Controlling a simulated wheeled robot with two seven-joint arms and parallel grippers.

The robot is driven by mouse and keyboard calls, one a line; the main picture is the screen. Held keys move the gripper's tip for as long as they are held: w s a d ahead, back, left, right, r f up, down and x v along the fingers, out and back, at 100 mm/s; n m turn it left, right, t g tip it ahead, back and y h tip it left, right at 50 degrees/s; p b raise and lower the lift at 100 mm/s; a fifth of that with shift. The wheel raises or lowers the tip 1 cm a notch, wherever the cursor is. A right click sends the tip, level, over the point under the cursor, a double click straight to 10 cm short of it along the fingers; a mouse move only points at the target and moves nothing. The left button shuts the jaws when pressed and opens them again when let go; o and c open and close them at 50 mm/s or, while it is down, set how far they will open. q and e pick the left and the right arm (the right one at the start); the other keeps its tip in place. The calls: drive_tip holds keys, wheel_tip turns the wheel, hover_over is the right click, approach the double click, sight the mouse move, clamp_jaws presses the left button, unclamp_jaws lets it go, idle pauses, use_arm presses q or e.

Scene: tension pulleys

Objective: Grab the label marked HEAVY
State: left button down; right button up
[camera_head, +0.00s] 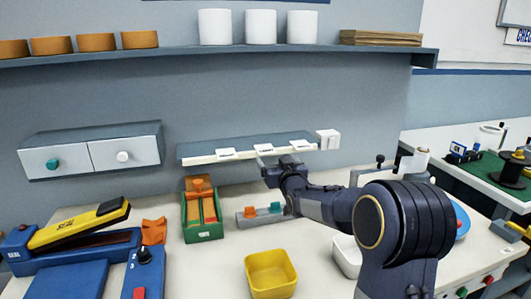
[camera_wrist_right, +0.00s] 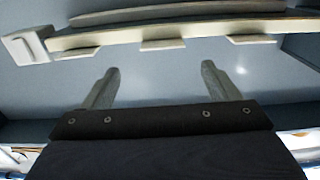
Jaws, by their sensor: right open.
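Three small white labels sit along the front edge of a narrow grey shelf (camera_head: 200,149) on the wall: a left label (camera_head: 226,153), a middle label (camera_head: 263,148) and a right label (camera_head: 301,144). Their writing is too small to read, so I cannot tell which says HEAVY. In the wrist view, the labels show as pale tabs (camera_wrist_right: 163,44) on the shelf's pale edge. My right gripper (camera_head: 276,162) is open and empty, close in front of the shelf near the middle and right labels. Its two fingers (camera_wrist_right: 158,82) are apart, with nothing between them. My left gripper is not in view.
A white block (camera_head: 328,139) is at the shelf's right end. Below are a green box (camera_head: 203,231), a yellow bin (camera_head: 271,274) and a grey holder with coloured pegs (camera_head: 262,215). A wall drawer unit (camera_head: 90,155) is left. An upper shelf (camera_head: 200,54) holds rolls.

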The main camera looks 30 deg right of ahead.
sight(265, 149)
drive_tip(key=p+x, duration=0.1)
drive_tip(key=x, duration=0.5)
drive_tip(key=shift+w+a+f, duration=0.2)
drive_tip(key=shift+f, duration=0.2)
drive_tip(key=c, duration=1.1)
